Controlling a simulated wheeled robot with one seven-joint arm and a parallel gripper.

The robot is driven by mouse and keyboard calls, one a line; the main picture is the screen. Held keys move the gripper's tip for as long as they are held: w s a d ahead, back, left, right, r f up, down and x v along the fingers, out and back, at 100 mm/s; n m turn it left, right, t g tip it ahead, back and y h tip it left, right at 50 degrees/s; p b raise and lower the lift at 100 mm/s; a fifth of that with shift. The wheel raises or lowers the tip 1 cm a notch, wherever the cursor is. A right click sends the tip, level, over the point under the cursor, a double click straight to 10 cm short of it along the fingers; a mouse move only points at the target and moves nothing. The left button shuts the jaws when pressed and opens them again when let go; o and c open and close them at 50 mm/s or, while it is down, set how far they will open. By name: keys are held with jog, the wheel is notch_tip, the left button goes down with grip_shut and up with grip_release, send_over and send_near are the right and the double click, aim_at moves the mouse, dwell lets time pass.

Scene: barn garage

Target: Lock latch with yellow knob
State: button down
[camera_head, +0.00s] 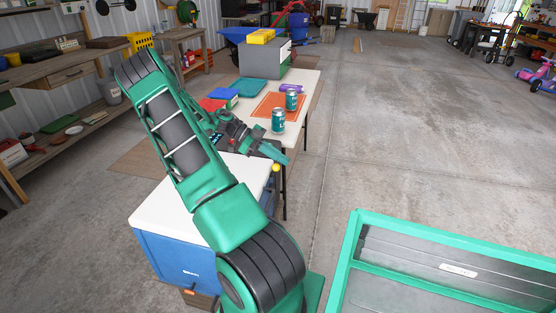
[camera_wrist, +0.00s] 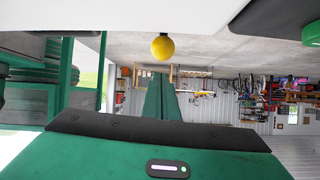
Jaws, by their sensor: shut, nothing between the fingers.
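The yellow knob (camera_head: 276,168) shows at the right edge of the blue cooler (camera_head: 178,258) with a white lid (camera_head: 165,214). In the wrist view the knob (camera_wrist: 162,46) hangs at the top middle, just beyond the fingertips. My gripper (camera_head: 284,158) is shut and empty, its fingertips close to the knob in the picture. In the wrist view the green fingers of my gripper (camera_wrist: 160,98) lie together, below the knob. A gap shows between them and the knob there. The latch body behind the knob is not clearly visible.
A white table (camera_head: 307,95) behind the cooler holds two teal cans (camera_head: 278,120), an orange mat (camera_head: 270,107), and a grey box (camera_head: 262,60). A wooden workbench (camera_head: 75,70) stands at left.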

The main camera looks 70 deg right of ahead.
jog(key=r+v, duration=0.1)
jog(key=v, duration=0.8)
jog(key=shift+s+a+r, duration=0.15)
jog(key=shift+a+r, duration=0.05)
jog(key=shift+r, duration=0.1)
dwell(0.7)
